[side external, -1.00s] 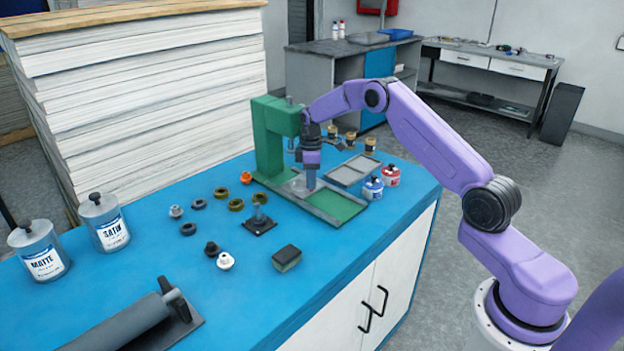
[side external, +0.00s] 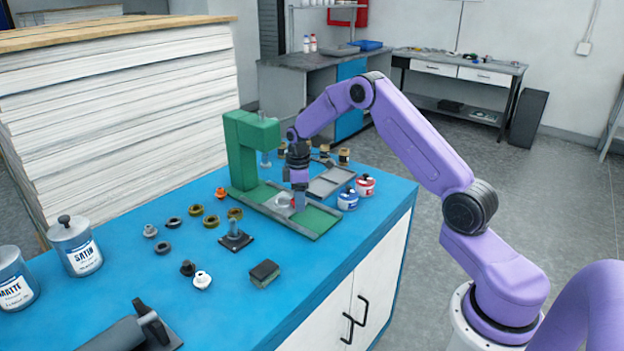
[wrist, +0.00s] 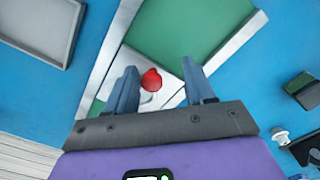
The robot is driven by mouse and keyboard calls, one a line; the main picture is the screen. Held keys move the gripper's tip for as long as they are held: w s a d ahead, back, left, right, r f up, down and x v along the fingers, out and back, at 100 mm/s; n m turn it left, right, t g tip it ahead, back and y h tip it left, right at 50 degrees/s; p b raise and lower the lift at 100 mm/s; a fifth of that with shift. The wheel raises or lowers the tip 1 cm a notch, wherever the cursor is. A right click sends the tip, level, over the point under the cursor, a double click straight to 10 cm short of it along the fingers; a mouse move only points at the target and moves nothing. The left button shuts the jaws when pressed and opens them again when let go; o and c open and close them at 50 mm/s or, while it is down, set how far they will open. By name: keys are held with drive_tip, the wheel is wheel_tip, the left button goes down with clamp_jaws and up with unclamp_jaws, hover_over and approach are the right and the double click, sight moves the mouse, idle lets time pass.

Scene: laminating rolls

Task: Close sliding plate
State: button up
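A green press (side external: 244,150) stands on the blue table, with a long green base edged by grey rails. A light grey plate, which looks like the sliding plate (side external: 282,199), lies between the rails below the press. It also shows in the wrist view (wrist: 169,94), with a red knob (wrist: 152,80) on or above it. My gripper (side external: 299,206) is low over the base, to the right of the plate's pale round part. In the wrist view my gripper (wrist: 161,78) is open, with the red knob between its two blue-grey fingers. Contact with the knob cannot be told.
A grey tray (side external: 329,184) lies behind the base, and small blue (side external: 348,199) and red (side external: 365,186) jars stand to its right. Several rings and knobs lie left of the base. A dark block (side external: 264,270) is in front.

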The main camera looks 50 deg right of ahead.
drive_tip(key=s, duration=0.7)
drive_tip(key=shift+s, duration=0.3)
wheel_tip(320, 180, up, 17)
drive_tip(key=s+a+r+n, duration=0.1)
drive_tip(key=s+a, duration=0.7)
drive_tip(key=a, duration=0.5)
drive_tip(key=shift+s+a, duration=0.25)
drive_tip(key=shift+a, duration=0.15)
drive_tip(key=shift+r, duration=0.1)
